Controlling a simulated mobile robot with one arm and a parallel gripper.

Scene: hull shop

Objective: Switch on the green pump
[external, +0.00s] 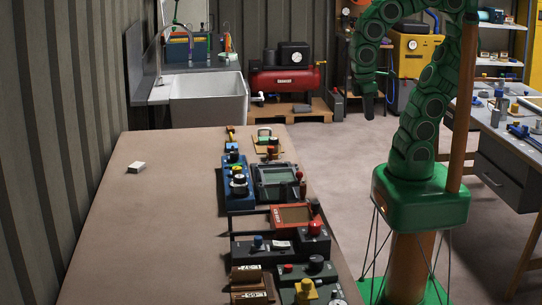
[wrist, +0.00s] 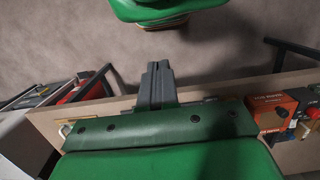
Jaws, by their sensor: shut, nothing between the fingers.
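No device in view can be clearly made out as the green pump's switch. A dark green control box (external: 325,272) with a black knob and a yellow knob (external: 306,289) sits at the near end of the bench; its labels are too small to read. My gripper (external: 369,112) hangs fingers-down in the air, beyond and to the right of the row of control boxes, touching nothing. In the wrist view my gripper (wrist: 158,72) shows its two dark fingers together, empty.
The bench (external: 165,215) carries a row of boxes, including a blue one (external: 237,184) and a red-framed one (external: 291,215). A small white block (external: 136,168) lies at left. Orange (wrist: 270,105) and other boxes show at right in the wrist view. A sink (external: 208,100) stands behind.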

